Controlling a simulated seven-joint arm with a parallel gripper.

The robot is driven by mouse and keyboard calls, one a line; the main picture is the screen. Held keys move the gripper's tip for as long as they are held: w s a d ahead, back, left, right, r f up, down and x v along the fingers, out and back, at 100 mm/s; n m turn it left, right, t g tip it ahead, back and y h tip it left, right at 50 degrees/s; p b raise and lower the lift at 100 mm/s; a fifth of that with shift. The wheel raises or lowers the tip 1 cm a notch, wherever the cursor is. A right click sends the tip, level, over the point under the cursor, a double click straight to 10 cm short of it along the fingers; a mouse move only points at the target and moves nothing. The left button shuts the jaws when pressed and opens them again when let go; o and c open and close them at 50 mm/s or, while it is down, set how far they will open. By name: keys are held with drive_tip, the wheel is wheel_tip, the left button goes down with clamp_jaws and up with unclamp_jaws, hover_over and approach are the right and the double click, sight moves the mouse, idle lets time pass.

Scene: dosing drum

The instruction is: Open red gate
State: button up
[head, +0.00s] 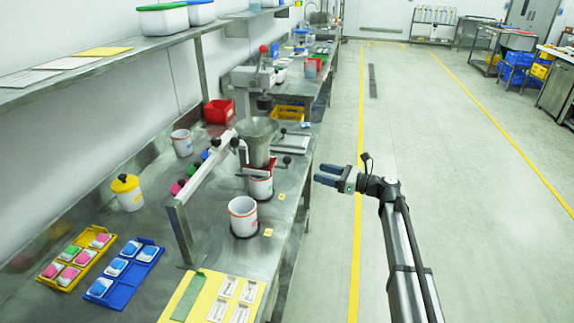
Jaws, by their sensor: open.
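A grey metal hopper (258,140) stands at the front edge of the bench on the left. A red part, apparently the red gate (269,167), shows at its lower end, just above a white cup (261,188). A small black knob (287,160) sticks out to the right of the hopper's outlet. Whether the gate is open or shut is too small to tell. My gripper (317,174) is open and empty, its dark blue fingers pointing left. It is out over the aisle, to the right of the gate and apart from it.
A metal frame (180,222) with coloured knobs stands left of the hopper. A white cup (243,226) stands in front. A yellow-lidded jar (128,196), a yellow tray (68,287) and a blue tray (122,294) are further left. The aisle floor (420,150) is clear.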

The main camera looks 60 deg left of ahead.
sight(288, 164)
drive_tip(key=x, duration=1.3)
drive_tip(key=shift+s+a, duration=0.15)
drive_tip(key=shift+a, duration=0.1)
drive_tip(key=shift+c, duration=0.5)
clamp_jaws()
